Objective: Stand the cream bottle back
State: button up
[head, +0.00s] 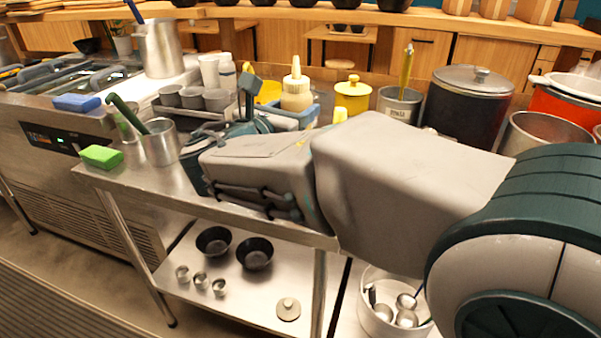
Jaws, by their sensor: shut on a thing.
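The cream bottle (296,93), a squeeze bottle with a pale pointed nozzle, is upright at the back of the steel counter. Its lower part is hidden by a blue caddy (308,115) and my arm; I cannot tell whether its base is resting or raised. My gripper (264,112) is just left of and in front of the bottle, shut on it. The fingertips are mostly hidden, so the exact grip does not show.
A yellow bottle (269,91) is just left of the cream bottle, and a yellow lidded pot (352,96) is to the right. Grey cups in a rack (192,98) and a steel cup (160,143) with a green-handled tool stand left. A black lidded pot (468,105) is right.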

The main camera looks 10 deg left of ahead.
notch_tip(320, 180, down, 9)
jog(key=shift+s+f+b, duration=0.1)
jog(key=shift+b, duration=1.15)
jog(key=shift+f, duration=0.1)
jog(key=shift+o, duration=1.1)
jog(key=shift+f, duration=0.15)
jog(key=shift+o, duration=0.8)
jog(key=shift+s+a+r, duration=0.1)
jog(key=shift+s+r, duration=0.05)
jog(key=shift+r, duration=0.1)
jog(key=p+v, duration=0.2)
jog(key=v, duration=0.9)
jog(key=shift+s, duration=0.35)
